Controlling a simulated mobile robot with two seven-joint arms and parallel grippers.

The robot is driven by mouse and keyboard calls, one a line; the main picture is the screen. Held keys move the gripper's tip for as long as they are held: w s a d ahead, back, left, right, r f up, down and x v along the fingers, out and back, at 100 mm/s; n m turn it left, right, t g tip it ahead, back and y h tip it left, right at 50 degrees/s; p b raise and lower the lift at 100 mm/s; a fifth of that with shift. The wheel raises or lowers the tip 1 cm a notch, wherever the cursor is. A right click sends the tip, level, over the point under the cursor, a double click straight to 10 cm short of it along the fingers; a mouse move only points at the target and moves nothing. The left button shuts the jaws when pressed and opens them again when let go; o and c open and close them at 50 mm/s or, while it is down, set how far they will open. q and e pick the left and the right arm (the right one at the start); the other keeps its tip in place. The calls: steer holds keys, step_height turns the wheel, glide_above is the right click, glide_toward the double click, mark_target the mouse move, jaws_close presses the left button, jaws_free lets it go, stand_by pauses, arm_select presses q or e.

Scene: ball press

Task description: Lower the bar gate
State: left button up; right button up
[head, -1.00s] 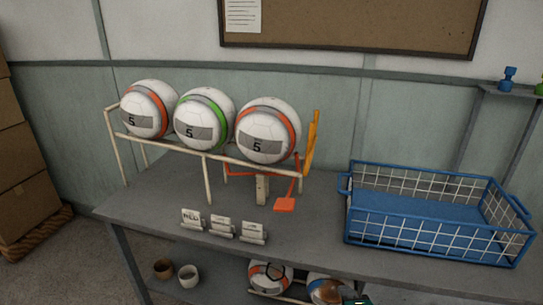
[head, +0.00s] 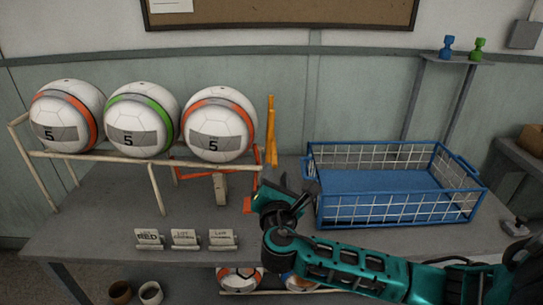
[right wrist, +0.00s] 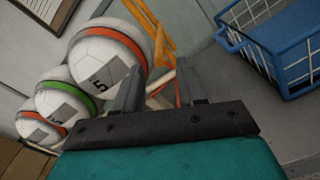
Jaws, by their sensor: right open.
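The rack (head: 150,163) holds three balls in a row: one with an orange band (head: 67,117), one with a green band (head: 141,120) and one with an orange band (head: 219,124) at the right end. A yellow gate (head: 272,130) stands upright just past that last ball; it also shows in the right wrist view (right wrist: 150,28). A red-orange lever with a flat pad (head: 248,205) is below the rack's right end, partly hidden by my gripper. My right gripper (head: 272,190) is open and empty, beside the rack's right end and below the gate. My left gripper is not in view.
A blue wire basket (head: 400,219) stands on the grey table right of my right gripper. Several small label cards (head: 184,238) stand at the front edge. More balls (head: 239,280) lie on the shelf below. Blue and green pieces (head: 448,47) sit on a wall shelf.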

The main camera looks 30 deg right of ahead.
mark_target(275, 154)
steer(key=x, duration=0.8)
steer(key=shift+w+d, duration=0.1)
steer(key=shift+w, duration=0.25)
jaws_close()
steer(key=shift+f, duration=0.1)
